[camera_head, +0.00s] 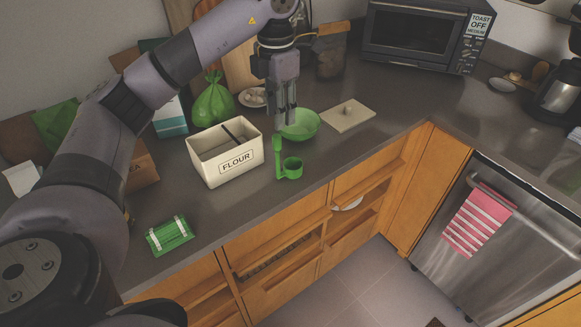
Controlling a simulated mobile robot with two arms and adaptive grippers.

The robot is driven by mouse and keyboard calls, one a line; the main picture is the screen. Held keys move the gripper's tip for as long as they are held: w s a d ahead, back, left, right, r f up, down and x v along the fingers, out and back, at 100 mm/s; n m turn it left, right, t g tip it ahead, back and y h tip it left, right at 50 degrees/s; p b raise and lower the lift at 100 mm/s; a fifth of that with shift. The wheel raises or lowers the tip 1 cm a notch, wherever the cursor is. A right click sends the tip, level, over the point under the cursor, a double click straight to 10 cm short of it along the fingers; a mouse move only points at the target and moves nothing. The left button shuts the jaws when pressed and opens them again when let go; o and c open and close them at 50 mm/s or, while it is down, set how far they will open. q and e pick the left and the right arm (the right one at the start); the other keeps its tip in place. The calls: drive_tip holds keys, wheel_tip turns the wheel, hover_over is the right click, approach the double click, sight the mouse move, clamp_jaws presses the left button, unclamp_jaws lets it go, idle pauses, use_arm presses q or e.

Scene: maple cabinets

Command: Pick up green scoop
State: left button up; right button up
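The green scoop (291,168) lies on the dark countertop, just right of the flour box, near the counter's front edge. Its round cup is at the front, and its handle points back toward my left gripper. My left gripper (285,118) hangs fingers-down above and behind the scoop's handle, in front of the green bowl. It seems to hold nothing, but the angle hides how far apart its fingers are. My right gripper is not in view.
A white flour box (225,165) stands close left of the scoop. A green bowl (304,126) is behind the scoop, with a cutting board (347,116) to its right. A green bag (213,101) stands behind the box. The right counter is mostly clear before the toaster oven (415,33).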

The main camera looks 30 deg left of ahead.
sight(279, 136)
use_arm(q)
wheel_tip(279, 136, down, 9)
drive_tip(key=shift+r+p, duration=0.1)
drive_tip(key=shift+p, duration=0.7)
drive_tip(key=f, duration=0.1)
drive_tip(key=f+p, duration=0.1)
drive_tip(key=f, duration=0.1)
drive_tip(key=f+p, duration=0.1)
drive_tip(key=shift+a+f, duration=0.25)
drive_tip(key=shift+f, duration=0.1)
drive_tip(key=shift+w+f, duration=0.1)
drive_tip(key=shift+f, duration=0.35)
drive_tip(key=c, duration=0.7)
clamp_jaws()
